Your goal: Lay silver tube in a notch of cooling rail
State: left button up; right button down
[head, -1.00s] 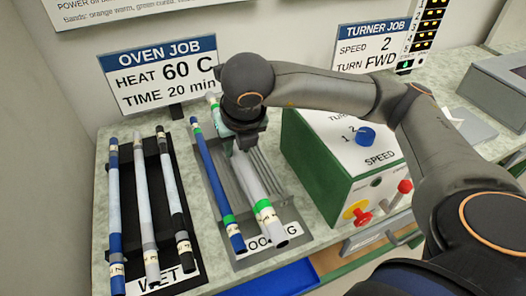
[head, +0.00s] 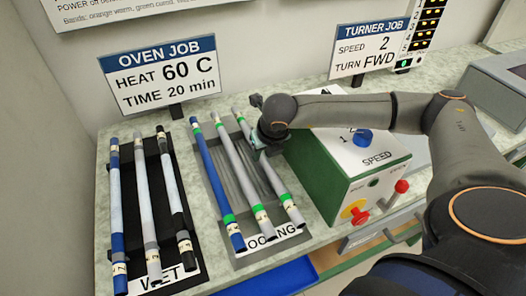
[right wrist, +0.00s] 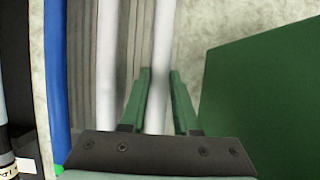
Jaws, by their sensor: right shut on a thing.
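The cooling rail (head: 263,190) is a grey ridged rack in the middle of the head view. My right gripper (head: 268,148) is shut on a silver tube (head: 281,190) with green and cream bands at its near end. The tube lies along the rail's right side; I cannot tell whether it rests in a notch. In the right wrist view the green fingers (right wrist: 163,105) stand either side of this tube (right wrist: 160,60). A second silver tube (head: 241,175) and a blue tube (head: 214,170) lie on the rail to its left. My left gripper is not in view.
The wet rack (head: 155,205) at the left holds blue, silver and black banded tubes. The green turner box (head: 318,185) stands close to the right of the rail. The oven job sign (head: 160,75) stands behind. A blue tray (head: 285,275) is below the front edge.

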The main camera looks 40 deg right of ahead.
jog(key=c, duration=0.6)
grip_release()
jog(key=shift+c, duration=0.2)
jog(key=v, duration=1.2)
